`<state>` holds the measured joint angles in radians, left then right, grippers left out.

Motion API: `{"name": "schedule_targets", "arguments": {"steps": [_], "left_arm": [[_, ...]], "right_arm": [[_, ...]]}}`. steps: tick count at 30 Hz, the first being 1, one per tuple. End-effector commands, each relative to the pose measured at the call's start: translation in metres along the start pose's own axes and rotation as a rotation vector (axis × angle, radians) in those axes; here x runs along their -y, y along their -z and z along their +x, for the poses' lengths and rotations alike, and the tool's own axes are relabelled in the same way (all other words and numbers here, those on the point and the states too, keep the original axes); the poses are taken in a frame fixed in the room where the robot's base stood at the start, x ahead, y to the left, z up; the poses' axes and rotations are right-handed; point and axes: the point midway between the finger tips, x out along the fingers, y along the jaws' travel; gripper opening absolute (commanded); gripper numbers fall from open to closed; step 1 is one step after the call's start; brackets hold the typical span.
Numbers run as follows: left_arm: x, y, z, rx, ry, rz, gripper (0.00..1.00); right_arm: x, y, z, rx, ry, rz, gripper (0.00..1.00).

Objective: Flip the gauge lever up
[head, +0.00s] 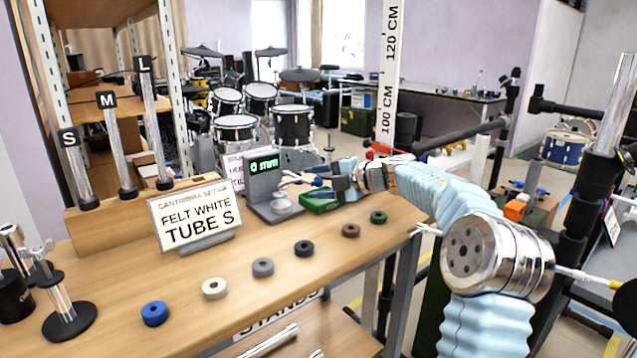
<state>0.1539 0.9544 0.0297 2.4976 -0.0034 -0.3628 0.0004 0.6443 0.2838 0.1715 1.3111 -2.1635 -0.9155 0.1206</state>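The grey gauge (264,181) stands on the wooden table, with a green "0 mm" on its display and a round pale disc at its base. A thin lever (297,177) sticks out from its right side toward my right gripper. My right gripper (322,183) is at the right of the gauge, close to the lever's outer end. The gripper is small and seen from the side, so I cannot tell whether its fingers touch the lever or how far apart they are. My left gripper is out of view.
Several felt rings, including a blue one (155,313), lie along the table front. A sign reading "FELT WHITE TUBE S" (196,214) stands left of the gauge. A tall measuring post (388,70) rises behind.

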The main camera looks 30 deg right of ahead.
Motion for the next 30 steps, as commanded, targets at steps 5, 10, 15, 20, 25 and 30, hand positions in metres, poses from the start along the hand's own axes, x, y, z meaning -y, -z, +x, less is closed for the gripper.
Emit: {"name": "schedule_targets", "arguments": {"steps": [5, 10, 15, 20, 25, 30], "left_arm": [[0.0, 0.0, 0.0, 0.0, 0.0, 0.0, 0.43], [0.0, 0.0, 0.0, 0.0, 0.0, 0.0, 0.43], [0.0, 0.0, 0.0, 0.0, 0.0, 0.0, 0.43], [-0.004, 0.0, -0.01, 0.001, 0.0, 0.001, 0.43], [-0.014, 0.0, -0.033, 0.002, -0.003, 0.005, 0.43], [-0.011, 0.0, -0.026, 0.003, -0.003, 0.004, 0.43]], "right_arm": [[0.0, 0.0, 0.0, 0.0, 0.0, 0.0, 0.26], [0.0, 0.0, -0.001, 0.0, 0.0, 0.0, 0.0], [0.0, 0.0, -0.001, 0.0, 0.0, 0.0, 0.0], [-0.008, 0.001, -0.002, -0.002, 0.021, 0.008, 0.0], [-0.026, 0.003, -0.002, -0.007, 0.157, 0.056, 0.0], [-0.036, 0.0, -0.002, -0.004, 0.291, 0.114, 0.0]]}}
